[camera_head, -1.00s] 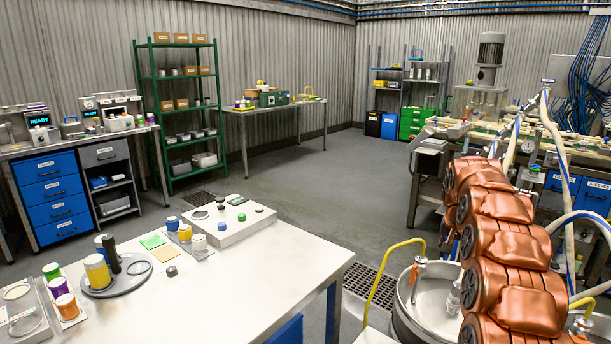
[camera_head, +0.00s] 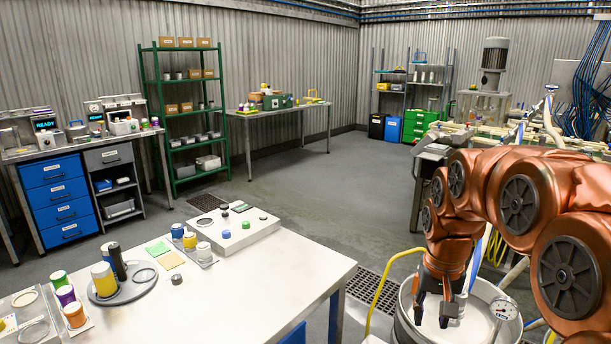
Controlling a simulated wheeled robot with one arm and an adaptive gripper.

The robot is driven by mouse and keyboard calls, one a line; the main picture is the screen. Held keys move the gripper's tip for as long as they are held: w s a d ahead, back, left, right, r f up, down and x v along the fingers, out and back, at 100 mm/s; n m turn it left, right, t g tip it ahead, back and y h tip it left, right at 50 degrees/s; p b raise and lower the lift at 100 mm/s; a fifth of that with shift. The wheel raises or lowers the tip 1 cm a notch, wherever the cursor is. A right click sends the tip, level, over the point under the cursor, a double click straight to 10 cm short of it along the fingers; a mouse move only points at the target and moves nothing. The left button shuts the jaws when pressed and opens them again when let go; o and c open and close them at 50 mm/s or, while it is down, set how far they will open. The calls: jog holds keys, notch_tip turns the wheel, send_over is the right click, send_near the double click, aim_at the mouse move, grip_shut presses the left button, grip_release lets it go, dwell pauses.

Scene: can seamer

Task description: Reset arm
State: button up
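My copper-coloured arm (camera_head: 520,200) fills the right side of the head view, bent over and reaching down. My gripper (camera_head: 441,314) hangs pointing down over the round metal drum (camera_head: 489,311). Its two dark fingers are spread apart, with nothing seen between them. It is to the right of the white worktable (camera_head: 235,299) and clear of it.
The white table holds a round grey base (camera_head: 133,291) with a yellow-banded can and a black cylinder, several coloured cans and a white box (camera_head: 260,226). A yellow hose (camera_head: 380,283) rises beside the drum. A floor grate (camera_head: 374,287) and open grey floor lie beyond.

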jog(key=s+a+f+n+g+p, duration=0.1)
jog(key=s+a, duration=0.2)
jog(key=s, duration=1)
jog(key=s+a+f+n+g+p, duration=0.1)
jog(key=s+a+f, duration=0.1)
jog(key=s, duration=1.2)
jog(key=shift+s+a+f+n, duration=0.2)
jog(key=shift+s+a+n, duration=0.1)
jog(key=shift+a, duration=0.2)
